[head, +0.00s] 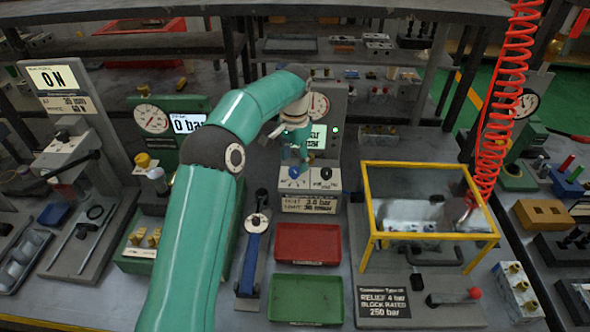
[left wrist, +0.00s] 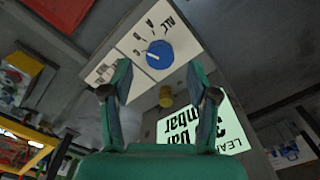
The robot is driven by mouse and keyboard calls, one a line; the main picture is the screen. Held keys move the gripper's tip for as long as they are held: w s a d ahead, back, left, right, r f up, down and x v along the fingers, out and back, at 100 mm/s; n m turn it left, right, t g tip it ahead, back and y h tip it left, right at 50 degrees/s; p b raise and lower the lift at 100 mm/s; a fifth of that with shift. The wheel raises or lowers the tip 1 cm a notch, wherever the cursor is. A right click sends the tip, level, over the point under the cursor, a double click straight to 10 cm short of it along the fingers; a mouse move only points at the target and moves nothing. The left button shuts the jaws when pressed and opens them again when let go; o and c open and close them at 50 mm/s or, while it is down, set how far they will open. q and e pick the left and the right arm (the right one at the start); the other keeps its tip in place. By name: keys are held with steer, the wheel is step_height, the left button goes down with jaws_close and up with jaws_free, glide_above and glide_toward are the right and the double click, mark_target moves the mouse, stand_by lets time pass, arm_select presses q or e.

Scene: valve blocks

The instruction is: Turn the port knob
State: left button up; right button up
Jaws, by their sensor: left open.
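A light box (head: 310,202) with pressure lettering on its front carries a blue knob (head: 294,172) and a black knob (head: 326,173) on top. I cannot tell from lettering which is the port knob. My left gripper (head: 296,152) is above the blue knob, pointing down. In the left wrist view the blue knob (left wrist: 159,54) has a white pointer mark and printed marks around it. The open left gripper (left wrist: 160,76) has one finger on each side of the line to this knob, with nothing between the fingers. Contact cannot be told. My right gripper is not in view.
A gauge panel (head: 330,105) with a lit display stands behind the box. Red (head: 308,243) and green (head: 307,298) trays lie in front. A yellow frame (head: 428,165) stands right, with a coiled red hose (head: 503,90) beyond. A blue-handled tool (head: 252,250) lies left.

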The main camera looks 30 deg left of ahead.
mark_target(294, 169)
arm_select(q)
steer(key=shift+f, duration=1.6)
steer(key=c, duration=1)
steer(key=shift+d, duration=0.1)
jaws_close()
